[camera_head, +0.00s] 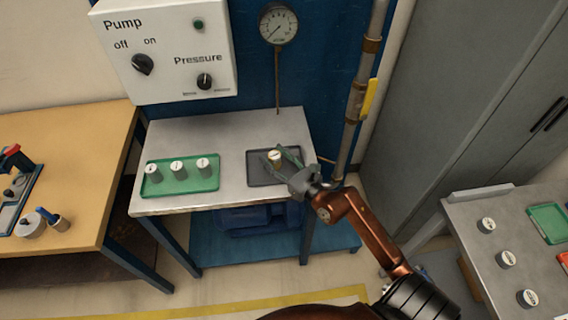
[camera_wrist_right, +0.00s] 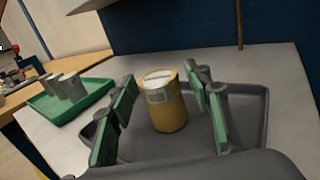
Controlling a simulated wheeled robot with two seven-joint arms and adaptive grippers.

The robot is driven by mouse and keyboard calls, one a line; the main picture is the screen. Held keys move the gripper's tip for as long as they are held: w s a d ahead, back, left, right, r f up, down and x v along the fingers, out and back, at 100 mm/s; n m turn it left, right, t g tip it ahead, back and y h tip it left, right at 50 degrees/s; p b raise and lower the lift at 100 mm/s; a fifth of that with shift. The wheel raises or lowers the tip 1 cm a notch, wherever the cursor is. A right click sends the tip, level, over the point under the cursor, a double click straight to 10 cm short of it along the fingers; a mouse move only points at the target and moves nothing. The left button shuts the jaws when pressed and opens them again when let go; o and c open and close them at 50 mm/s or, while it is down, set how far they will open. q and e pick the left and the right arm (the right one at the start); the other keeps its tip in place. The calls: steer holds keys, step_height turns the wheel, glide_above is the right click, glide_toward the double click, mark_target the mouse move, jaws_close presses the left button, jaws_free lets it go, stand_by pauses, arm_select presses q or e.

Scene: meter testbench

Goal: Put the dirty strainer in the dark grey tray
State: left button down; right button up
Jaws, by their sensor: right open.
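A yellowish-brown strainer (camera_head: 274,157) with a pale label on top stands upright on the dark grey tray (camera_head: 257,179). In the right wrist view the strainer (camera_wrist_right: 167,104) stands between the two green-padded fingers, with a visible gap on each side. My right gripper (camera_head: 283,159) is open around it, over the tray. The dark grey tray's rim (camera_wrist_right: 262,92) shows behind the right finger in the wrist view. My left gripper is in neither view.
A green tray (camera_head: 182,186) with 3 grey strainers stands left on the same grey table (camera_head: 238,136). A pipe with a yellow handle (camera_head: 369,99) rises at the table's right. Another table at right holds several strainers (camera_head: 506,259) and a green tray (camera_head: 548,222).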

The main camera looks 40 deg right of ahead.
steer(key=s, duration=0.7)
steer(key=s+p, duration=0.1)
steer(key=s, duration=0.2)
steer(key=shift+s+d, duration=0.25)
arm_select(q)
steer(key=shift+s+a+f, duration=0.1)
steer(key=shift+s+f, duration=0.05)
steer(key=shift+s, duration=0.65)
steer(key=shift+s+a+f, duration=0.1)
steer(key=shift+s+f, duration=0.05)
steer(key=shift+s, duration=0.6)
arm_select(e)
steer(key=shift+s+r, duration=0.1)
steer(key=shift+s, duration=0.65)
